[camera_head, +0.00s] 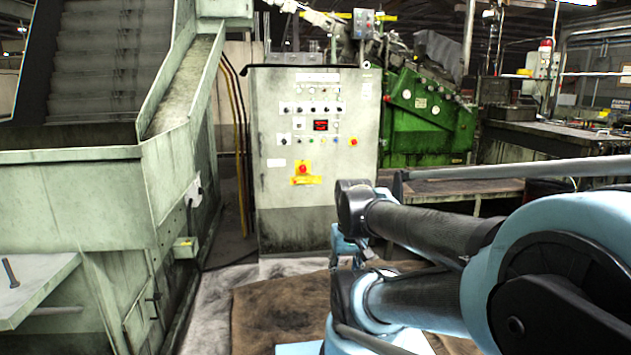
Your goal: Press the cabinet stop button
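The control cabinet (282,221) is a pale grey, stained box standing upright near the centre. On its front, below the rows of small controls, is a red round button (303,169) on a yellow plate. A smaller red button (353,142) sits higher, at the right end of a row. My arm (425,232), blue and black, reaches in from the right, and its links pass in front of the cabinet's lower right corner. Both red buttons are in clear view. I cannot make out my gripper's fingers in this view.
A large grey-green machine with a sloped conveyor (97,60) fills the left. A metal shelf with a bolt (10,272) juts out at lower left. A green machine (425,115) stands behind the cabinet at right. Stained brown matting (270,315) covers floor before the cabinet.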

